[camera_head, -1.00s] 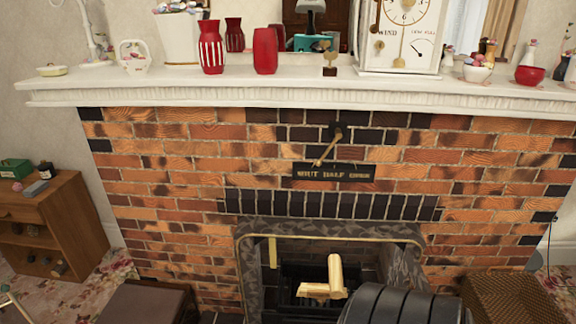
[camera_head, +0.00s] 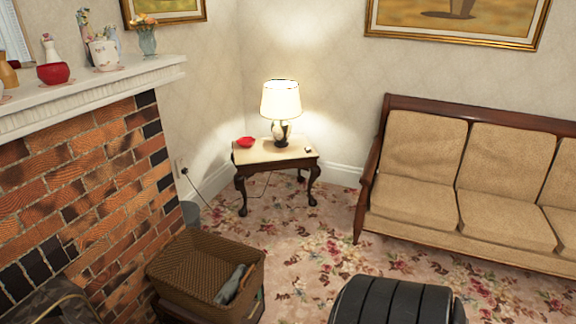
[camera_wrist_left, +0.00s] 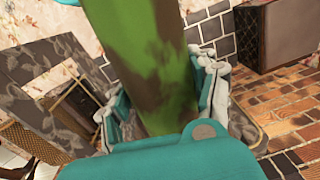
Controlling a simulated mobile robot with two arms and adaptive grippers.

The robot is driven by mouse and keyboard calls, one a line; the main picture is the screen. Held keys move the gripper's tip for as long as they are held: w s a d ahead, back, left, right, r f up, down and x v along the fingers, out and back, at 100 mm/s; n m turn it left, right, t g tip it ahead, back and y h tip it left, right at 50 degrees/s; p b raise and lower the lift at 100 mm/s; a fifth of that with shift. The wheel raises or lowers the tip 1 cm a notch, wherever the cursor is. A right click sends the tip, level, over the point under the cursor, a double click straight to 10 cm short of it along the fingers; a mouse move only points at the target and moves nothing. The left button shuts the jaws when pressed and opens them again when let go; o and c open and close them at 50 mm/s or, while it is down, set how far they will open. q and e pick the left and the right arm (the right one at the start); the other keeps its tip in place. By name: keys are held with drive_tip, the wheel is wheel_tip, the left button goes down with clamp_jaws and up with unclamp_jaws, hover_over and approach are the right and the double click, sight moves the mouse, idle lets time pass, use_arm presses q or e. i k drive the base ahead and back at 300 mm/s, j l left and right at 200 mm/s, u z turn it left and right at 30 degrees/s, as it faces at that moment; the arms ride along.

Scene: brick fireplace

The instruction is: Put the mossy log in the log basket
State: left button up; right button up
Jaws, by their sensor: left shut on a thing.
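The mossy log (camera_wrist_left: 150,60), green with brown patches, fills the middle of the left wrist view. My left gripper (camera_wrist_left: 163,108), with teal and white fingers on either side of it, is shut on the log. One end of the log goes out of the top of that view. The log basket (camera_head: 185,262), a brown woven one, stands low at the lower left of the head view. A grey thing lies at its right side, partly inside. Neither my left gripper nor the log shows in the head view. My right gripper is in no view.
The brick fireplace (camera_head: 95,190) with its white mantel rises left of the basket. A side table (camera_head: 302,160) with a lit lamp (camera_head: 281,103) stands in the corner, a sofa (camera_head: 425,195) at the right. Flowered carpet (camera_head: 320,235) between them is clear. A patterned fire surround (camera_wrist_left: 40,65) shows in the wrist view.

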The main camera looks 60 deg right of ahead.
sight(203, 278)
drive_tip(key=l+z, duration=0.1)
drive_tip(key=z, duration=0.3)
drive_tip(key=l+z, duration=0.15)
drive_tip(key=z, duration=0.3)
drive_tip(key=i+z, duration=0.1)
drive_tip(key=z, duration=0.3)
drive_tip(key=l+z, duration=0.15)
drive_tip(key=z, duration=0.3)
drive_tip(key=i+z, duration=0.1)
drive_tip(key=z, duration=0.3)
drive_tip(key=i+l+z, duration=0.15)
drive_tip(key=i+z, duration=0.15)
drive_tip(key=i+l+z, duration=0.1)
drive_tip(key=i+z, duration=0.2)
drive_tip(key=i+u, duration=0.3)
drive_tip(key=i+l+u, duration=0.15)
drive_tip(key=i+u, duration=0.3)
drive_tip(key=u, duration=0.3)
drive_tip(key=i+l+u, duration=0.1)
drive_tip(key=u, duration=0.35)
drive_tip(key=i+l+u, duration=0.15)
drive_tip(key=u, duration=0.35)
drive_tip(key=i+l+u, duration=0.15)
drive_tip(key=u, duration=0.3)
drive_tip(key=i+l+u, duration=0.45)
drive_tip(key=l, duration=0.25)
drive_tip(key=i+j, duration=0.05)
drive_tip(key=i, duration=0.05)
